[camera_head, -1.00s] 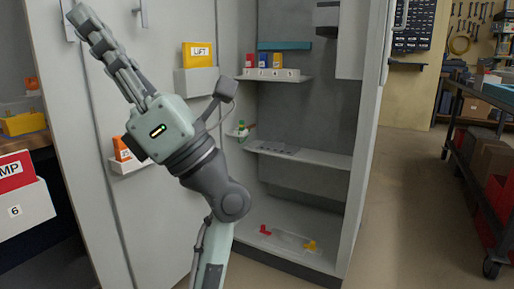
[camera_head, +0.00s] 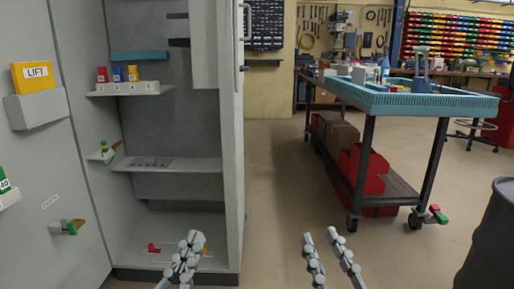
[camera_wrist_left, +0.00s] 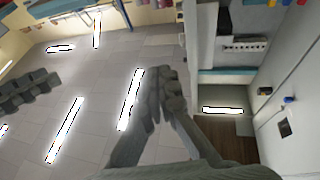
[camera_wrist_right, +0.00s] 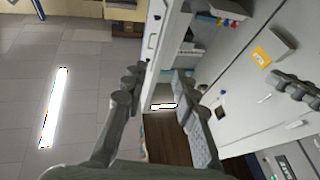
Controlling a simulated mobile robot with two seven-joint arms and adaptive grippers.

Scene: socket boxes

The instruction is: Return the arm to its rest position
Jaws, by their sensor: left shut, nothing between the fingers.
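My left gripper (camera_head: 188,250) shows at the bottom of the head view, in front of the open cabinet's lower part. Its fingers are together with nothing between them, and they also touch in the left wrist view (camera_wrist_left: 166,85). My right gripper (camera_head: 326,248) is to its right, over the open floor. Its fingers stand apart and hold nothing, as the right wrist view (camera_wrist_right: 157,82) also shows. Both grippers point forward, clear of the shelves. The arms behind them are mostly out of the head view.
The open cabinet (camera_head: 170,190) has shelves with small labelled boxes (camera_head: 118,88). Its door at left carries a yellow LIFT folder (camera_head: 38,74). A cart with a teal tray top (camera_head: 420,104) stands at right, and a dark barrel (camera_head: 492,245) at far right. The floor between is clear.

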